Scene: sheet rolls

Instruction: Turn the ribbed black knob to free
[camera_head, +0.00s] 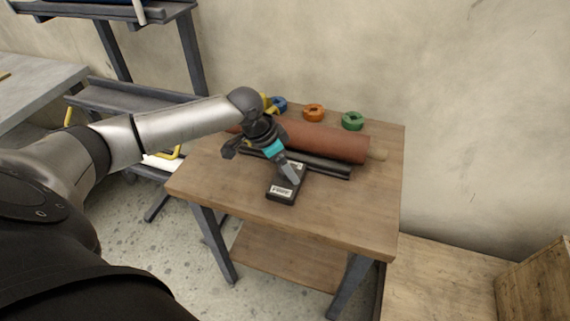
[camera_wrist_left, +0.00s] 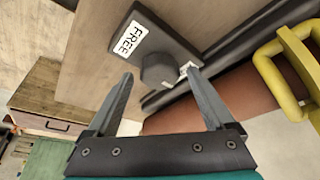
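The black knob (camera_wrist_left: 157,69) stands on a dark box with a white label reading FREE (camera_wrist_left: 128,38) in the left wrist view. A second white label (camera_wrist_left: 189,66) on the other side of the knob is partly hidden by a finger. My left gripper (camera_wrist_left: 160,76) is open, with one finger on each side of the knob. Gaps show between the fingers and the knob, and I cannot tell how far above it they are. In the head view the box (camera_head: 281,196) lies on the table, and my left gripper (camera_head: 289,174) hides the knob. My right gripper is not in view.
A reddish-brown roll (camera_head: 325,140) lies behind the box on the wooden table (camera_head: 225,192), with a dark bar (camera_head: 325,168) before it. An orange ring (camera_head: 313,112) and a green ring (camera_head: 352,121) stand behind the roll. A yellow handle (camera_wrist_left: 275,75) is near the roll. The table's front right is clear.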

